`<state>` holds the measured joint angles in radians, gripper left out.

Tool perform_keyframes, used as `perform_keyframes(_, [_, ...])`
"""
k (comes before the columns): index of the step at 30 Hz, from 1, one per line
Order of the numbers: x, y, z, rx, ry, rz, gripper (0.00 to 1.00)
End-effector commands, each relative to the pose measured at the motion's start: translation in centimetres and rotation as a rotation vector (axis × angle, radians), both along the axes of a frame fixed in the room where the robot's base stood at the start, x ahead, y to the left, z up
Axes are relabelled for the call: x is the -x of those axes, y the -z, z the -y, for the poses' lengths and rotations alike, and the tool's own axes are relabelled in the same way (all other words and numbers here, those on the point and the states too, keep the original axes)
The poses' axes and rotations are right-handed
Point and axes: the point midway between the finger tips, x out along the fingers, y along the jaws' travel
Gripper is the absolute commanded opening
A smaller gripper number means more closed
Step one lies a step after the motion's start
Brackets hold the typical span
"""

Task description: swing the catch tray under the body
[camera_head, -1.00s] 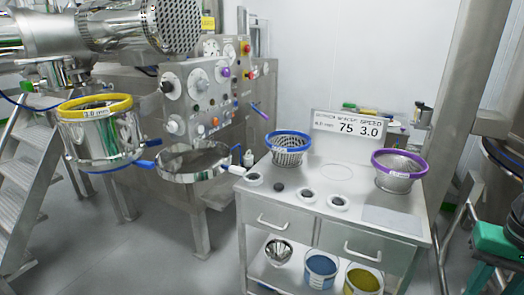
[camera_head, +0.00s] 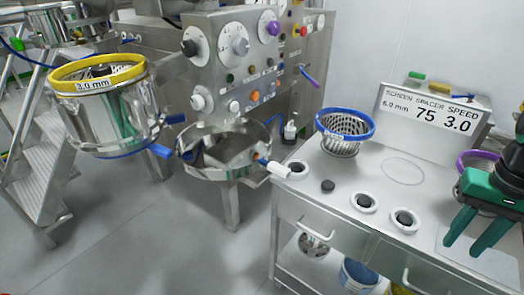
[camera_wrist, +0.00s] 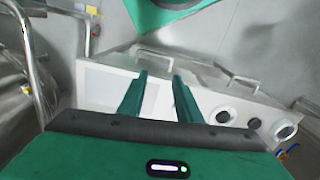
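The catch tray (camera_head: 186,165) is a round, shallow steel pan on the machine's front, with a white-ended handle (camera_head: 278,169) pointing right towards the cart. The body (camera_head: 108,112) is a steel cylinder with a yellow rim marked 3.0 mm, left of the tray. The tray sits beside the body, not beneath it. My green gripper (camera_head: 482,247) is at the right edge, over the cart's right end, far from the tray handle. Its two fingers, also in the wrist view (camera_wrist: 158,88), are apart with nothing between them.
The white cart (camera_head: 330,217) stands right of the tray, with a blue-rimmed basket (camera_head: 345,132), a purple-rimmed basket (camera_head: 468,163) partly behind my gripper, and a sign (camera_head: 432,112) on top. Metal steps (camera_head: 42,165) stand at the left. The floor in front of the machine is clear.

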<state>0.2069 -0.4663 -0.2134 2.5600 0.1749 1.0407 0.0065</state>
Motion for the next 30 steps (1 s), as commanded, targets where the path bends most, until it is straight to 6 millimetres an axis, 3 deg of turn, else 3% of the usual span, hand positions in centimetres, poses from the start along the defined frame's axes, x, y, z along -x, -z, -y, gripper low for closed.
perform_keyframes(8, [0.0, 0.0, 0.0, 0.0, 0.001, 0.0, 0.31])
perform_keyframes(9, [0.0, 0.0, 0.0, 0.0, 0.0, 0.0, 0.36])
perform_keyframes(11, [0.7, -0.6, -0.1, 0.001, -0.014, 0.012, 0.36])
perform_keyframes(14, [-1.1, -1.9, -0.7, 0.01, -0.088, 0.015, 0.36])
perform_keyframes(17, [-5.4, -4.2, -3.2, 0.023, -0.254, 0.012, 0.36])
perform_keyframes(20, [-10.7, -7.1, -7.6, 0.036, -0.491, 0.013, 0.36])
perform_keyframes(24, [-16.8, -10.8, -16.9, 0.037, -0.851, 0.014, 0.36])
perform_keyframes(27, [-19.0, -12.8, -23.9, 0.027, -1.08, 0.015, 0.36])
perform_keyframes(30, [-19.7, -14.3, -29.9, 0.015, -1.262, 0.018, 0.36])
